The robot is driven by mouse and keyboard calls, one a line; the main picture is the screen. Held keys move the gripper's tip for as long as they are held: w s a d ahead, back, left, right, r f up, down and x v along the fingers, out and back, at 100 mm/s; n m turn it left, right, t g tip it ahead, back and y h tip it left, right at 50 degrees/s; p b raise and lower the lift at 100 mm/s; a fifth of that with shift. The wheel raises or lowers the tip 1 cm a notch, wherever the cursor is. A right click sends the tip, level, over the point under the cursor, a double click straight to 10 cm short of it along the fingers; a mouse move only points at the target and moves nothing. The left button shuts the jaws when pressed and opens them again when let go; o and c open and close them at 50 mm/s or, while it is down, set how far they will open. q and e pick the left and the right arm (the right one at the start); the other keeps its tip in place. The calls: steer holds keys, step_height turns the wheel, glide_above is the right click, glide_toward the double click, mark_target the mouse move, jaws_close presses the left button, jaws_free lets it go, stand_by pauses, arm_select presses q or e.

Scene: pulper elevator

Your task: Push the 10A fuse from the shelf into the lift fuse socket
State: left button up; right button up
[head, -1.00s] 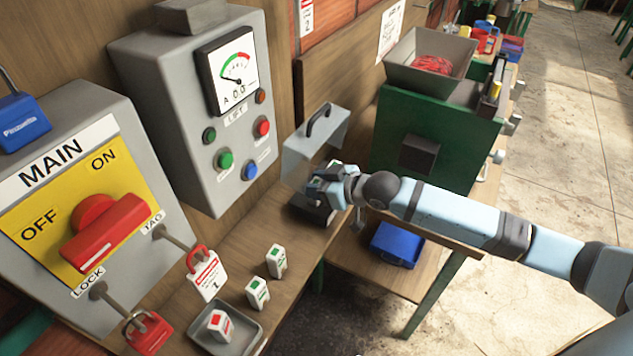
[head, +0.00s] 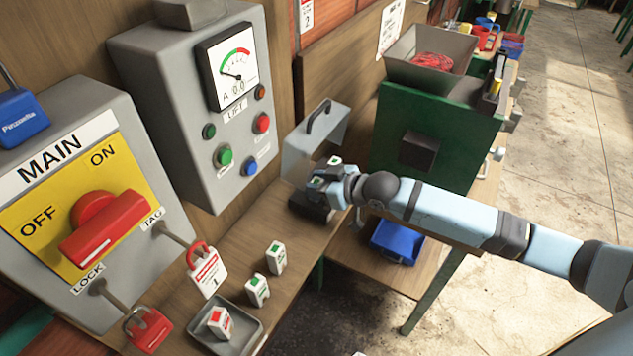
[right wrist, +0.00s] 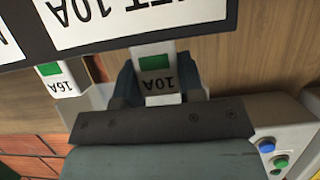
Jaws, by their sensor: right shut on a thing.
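My right gripper (head: 322,182) is shut on the white 10A fuse (right wrist: 157,82), which has a green mark and shows between the two fingers in the right wrist view. In the head view the gripper is over a dark fuse block (head: 311,206) at the shelf's far end, below an open grey cover (head: 312,142). The block's label ending in 10A (right wrist: 100,18) lies against the held fuse in the right wrist view. I cannot tell how deep the fuse sits, as the fingers hide the socket. My left gripper is out of view.
Two white fuses (head: 276,257) (head: 257,290) stand on the wooden shelf, near a tray (head: 252,345) with a red-marked fuse (head: 218,322). The lift panel (head: 170,110) and green machine (head: 428,130) flank the block.

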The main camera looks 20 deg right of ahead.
steer(key=shift+f, duration=0.4)
stand_by(0.6)
steer(key=o, duration=1)
steer(key=shift+o, duration=0.2)
steer(key=b+v, duration=0.1)
steer(key=v, duration=1.3)
steer(key=shift+b, duration=0.4)
steer(key=shift+f, duration=0.15)
